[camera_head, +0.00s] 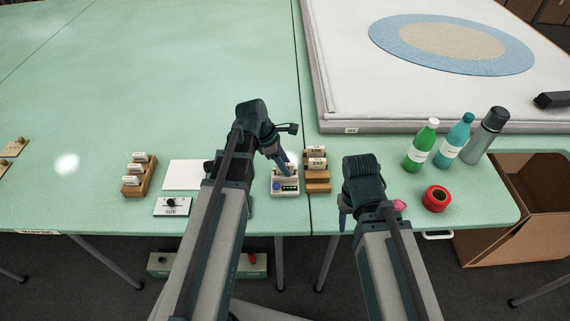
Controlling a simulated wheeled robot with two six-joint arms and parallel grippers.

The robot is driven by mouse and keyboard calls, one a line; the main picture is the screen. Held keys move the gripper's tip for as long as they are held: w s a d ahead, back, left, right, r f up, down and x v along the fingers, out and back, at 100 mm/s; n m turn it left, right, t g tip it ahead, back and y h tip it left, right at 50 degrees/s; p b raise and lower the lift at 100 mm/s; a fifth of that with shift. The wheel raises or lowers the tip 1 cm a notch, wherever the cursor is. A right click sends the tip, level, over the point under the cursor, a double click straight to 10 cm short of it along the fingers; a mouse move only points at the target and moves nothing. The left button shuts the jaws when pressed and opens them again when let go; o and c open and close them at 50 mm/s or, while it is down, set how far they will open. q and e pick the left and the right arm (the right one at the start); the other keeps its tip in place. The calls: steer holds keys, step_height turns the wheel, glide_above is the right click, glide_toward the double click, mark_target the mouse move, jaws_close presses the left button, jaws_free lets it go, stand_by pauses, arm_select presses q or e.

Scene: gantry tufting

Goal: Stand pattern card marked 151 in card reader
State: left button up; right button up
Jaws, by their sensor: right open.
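A small white device with a blue button and a dark strip, which looks like the card reader (287,190), sits near the table's front edge. My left gripper (284,167) points down right over it; whether its jaws hold a card is too small to tell. A wooden rack (318,187) just right of the reader holds cards with white labels (317,163). Another wooden rack (132,190) at the left holds several labelled cards (138,168). I cannot read 151 on any card. My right gripper (343,217) is open near the front edge, partly hidden by its own arm.
A white sheet (184,174) and a dial box (172,206) lie left of my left arm. Bottles (421,146), a flask (486,136) and a red tape roll (436,198) stand at the right. A raised white frame (345,80) fills the back right. The green table (150,80) behind is clear.

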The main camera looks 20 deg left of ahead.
arm_select(q)
steer(key=shift+o, duration=0.4)
steer(key=p+v, duration=1.2)
steer(key=v, duration=0.1)
steer(key=shift+a+r+p, duration=0.2)
steer(key=shift+r+p, duration=0.1)
steer(key=shift+p, duration=0.1)
steer(key=s+d+m+y, duration=0.2)
steer(key=s+d+m, duration=0.4)
steer(key=m, duration=0.6)
steer(key=s+d+f+m+g+y, duration=0.1)
steer(key=s+d+m+y, duration=0.2)
steer(key=s+d+m, duration=0.4)
steer(key=d+m, duration=0.2)
steer(key=m, duration=0.4)
steer(key=shift+d+f+y, duration=0.25)
steer(key=shift+d+y, duration=0.05)
steer(key=shift+a, duration=0.1)
